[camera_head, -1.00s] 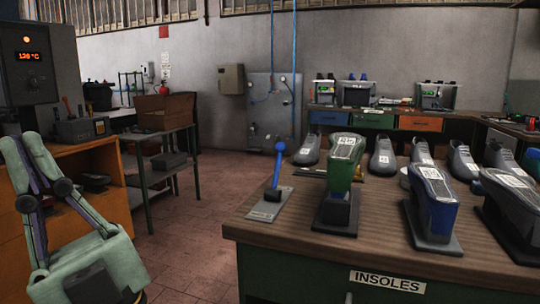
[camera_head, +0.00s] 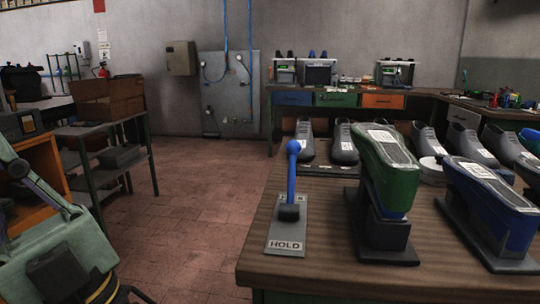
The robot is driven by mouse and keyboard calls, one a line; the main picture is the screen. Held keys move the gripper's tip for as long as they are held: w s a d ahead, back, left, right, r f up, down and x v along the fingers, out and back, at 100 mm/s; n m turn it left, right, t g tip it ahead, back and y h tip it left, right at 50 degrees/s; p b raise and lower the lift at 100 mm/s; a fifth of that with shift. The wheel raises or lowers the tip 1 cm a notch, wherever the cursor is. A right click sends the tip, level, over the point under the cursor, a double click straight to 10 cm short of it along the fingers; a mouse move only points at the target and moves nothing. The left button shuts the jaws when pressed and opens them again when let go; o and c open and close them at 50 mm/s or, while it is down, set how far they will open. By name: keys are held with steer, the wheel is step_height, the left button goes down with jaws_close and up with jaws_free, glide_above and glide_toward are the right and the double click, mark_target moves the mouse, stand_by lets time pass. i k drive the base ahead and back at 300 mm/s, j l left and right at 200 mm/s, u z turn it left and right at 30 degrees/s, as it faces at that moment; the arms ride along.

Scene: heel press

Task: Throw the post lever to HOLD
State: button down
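The post lever (camera_head: 291,178) is a blue rod with a round blue knob, rising from a dark pivot on a grey plate (camera_head: 287,232) at the left end of the wooden bench. The near end of the plate is marked HOLD. A second label at the far end is partly hidden behind the lever. The lever looks near upright, perhaps leaning to the far end; the exact tilt is hard to tell. My green arm links show at the lower left, well apart from the lever. My gripper is not in view.
Right of the lever on the bench (camera_head: 330,275) stand a green shoe form (camera_head: 389,165) and a blue one (camera_head: 490,195) on dark stands. Grey shoes (camera_head: 343,143) line up behind. A shelf table with a brown box (camera_head: 107,98) stands left. The tiled floor (camera_head: 190,215) between is clear.

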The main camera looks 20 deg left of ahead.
mark_target(292, 147)
steer(key=i+j, duration=0.1)
steer(key=j, duration=0.35)
steer(key=i+j+z, duration=0.15)
steer(key=j, duration=0.7)
steer(key=i+z, duration=0.05)
steer(key=i, duration=0.05)
